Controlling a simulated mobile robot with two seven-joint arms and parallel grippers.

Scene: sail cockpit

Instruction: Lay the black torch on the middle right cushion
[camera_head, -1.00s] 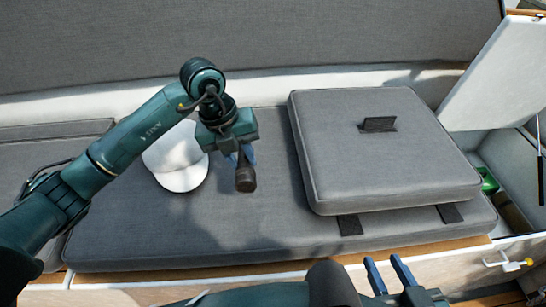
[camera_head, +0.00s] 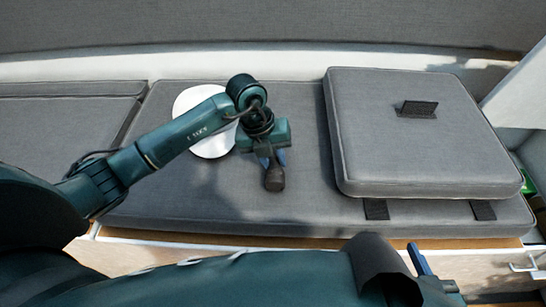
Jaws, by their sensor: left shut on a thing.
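The black torch (camera_head: 274,181) is in the fingers of my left gripper (camera_head: 271,160), which is shut on it. The torch hangs down over the long grey cushion (camera_head: 230,205); I cannot tell whether its lower end touches the cushion. That cushion lies in the middle of the bench. A thick square grey cushion (camera_head: 400,150) with a dark strap lies on its right part. My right gripper (camera_head: 418,262) is low at the right, in front of the bench. One blue finger shows now and the other is hidden; both showed apart earlier.
A white cap (camera_head: 207,135) lies on the long cushion, partly behind my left arm. Another grey cushion (camera_head: 60,120) is at the left. A white raised lid (camera_head: 522,95) and an open locker are at the right edge. The long cushion is bare around the torch.

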